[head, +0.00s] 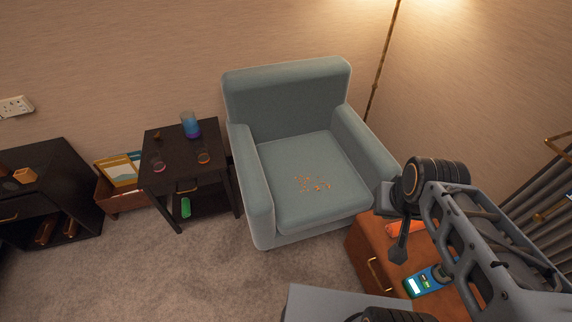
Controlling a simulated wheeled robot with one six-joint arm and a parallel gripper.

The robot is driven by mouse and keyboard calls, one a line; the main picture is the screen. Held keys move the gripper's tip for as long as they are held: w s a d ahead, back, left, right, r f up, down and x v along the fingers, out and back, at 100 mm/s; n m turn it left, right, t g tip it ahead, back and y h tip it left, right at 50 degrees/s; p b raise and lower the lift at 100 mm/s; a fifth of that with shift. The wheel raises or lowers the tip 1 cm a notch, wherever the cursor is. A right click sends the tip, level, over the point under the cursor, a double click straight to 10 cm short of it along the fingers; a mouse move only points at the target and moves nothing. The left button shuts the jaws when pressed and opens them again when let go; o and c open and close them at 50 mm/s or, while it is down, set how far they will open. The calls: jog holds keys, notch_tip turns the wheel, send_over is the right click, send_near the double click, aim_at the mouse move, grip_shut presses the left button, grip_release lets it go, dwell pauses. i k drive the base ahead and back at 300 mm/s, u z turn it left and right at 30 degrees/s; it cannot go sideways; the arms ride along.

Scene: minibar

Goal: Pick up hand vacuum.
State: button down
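I cannot clearly identify the hand vacuum. An orange object (406,228), partly hidden by my arm, lies on the brown cabinet (362,253) at the lower right and may be it. A blue device with a light screen (421,284) lies nearer on the same cabinet, also partly covered by my arm. My gripper (398,256) appears as a dark shape pointing down over the cabinet, in front of the orange object. Its fingers are not clear enough to tell open from shut, and I see nothing held.
A blue-grey armchair (287,103) with orange crumbs (313,184) on its seat stands left of the cabinet. A dark side table (174,139) holds glasses and a blue vase (190,125). A floor lamp (383,65) stands behind. Carpet (190,270) is clear at front left.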

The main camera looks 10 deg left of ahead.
aim_at(413, 285)
jog(key=u, duration=1.95)
jog(key=k, duration=1.9)
jog(key=z, duration=1.25)
jog(key=i, duration=0.5)
jog(key=z, duration=0.1)
